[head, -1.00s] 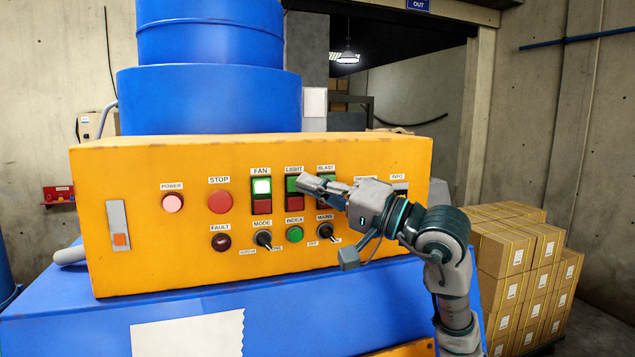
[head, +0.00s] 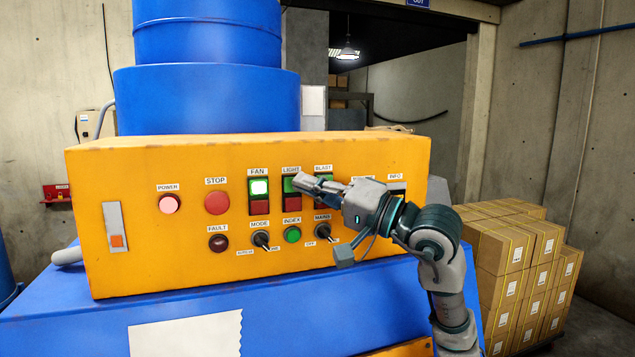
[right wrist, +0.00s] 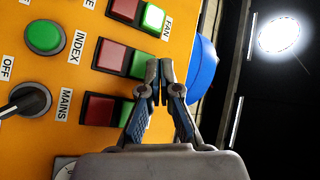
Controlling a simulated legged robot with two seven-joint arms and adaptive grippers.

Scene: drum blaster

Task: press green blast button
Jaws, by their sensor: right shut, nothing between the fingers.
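The green BLAST button (head: 325,178) is the upper half of a green-and-red pair on the orange panel (head: 130,180). My right gripper partly covers this pair in the head view. In the right wrist view the green BLAST button (right wrist: 127,113) is partly hidden behind one finger. My right gripper (head: 297,181) is shut and empty, with its fingertips in front of the LIGHT pair's green button (head: 290,184), left of BLAST. In the right wrist view the fingertips (right wrist: 160,68) show beside the green LIGHT button (right wrist: 140,65); contact cannot be told. My left gripper is not in view.
The lit green FAN button (head: 259,187), red STOP button (head: 217,203) and MAINS switch (head: 322,231) are close by on the panel. A blue drum (head: 205,100) stands behind it. Stacked cartons (head: 505,250) stand at the right.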

